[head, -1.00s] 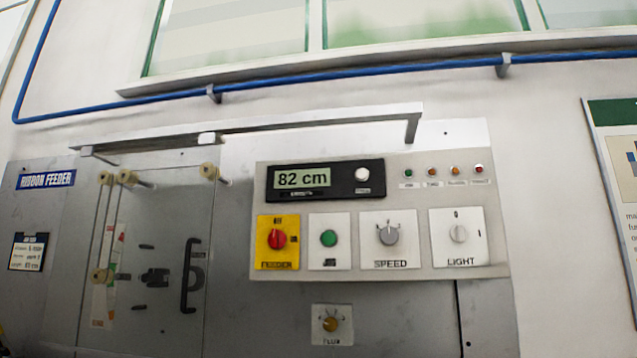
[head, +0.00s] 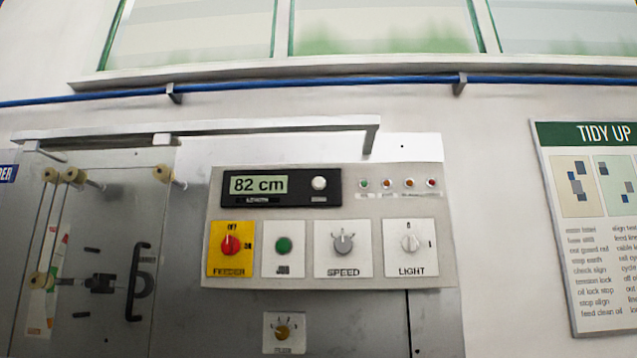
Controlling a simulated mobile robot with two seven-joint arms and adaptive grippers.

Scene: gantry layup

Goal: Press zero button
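The white round button (head: 319,183) sits at the right end of the black display unit (head: 281,187); the small label under it is too blurred to read. The unit is on the upper left of the grey control panel (head: 440,265), in the middle of the head view. Neither of my grippers is in view, and nothing touches the button.
Below the display are a red feeder knob (head: 230,245), a green button (head: 284,246), a speed knob (head: 343,244) and a light knob (head: 410,242). A grey rail (head: 250,127) juts out above. A clear guard with a black handle (head: 136,283) is left.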

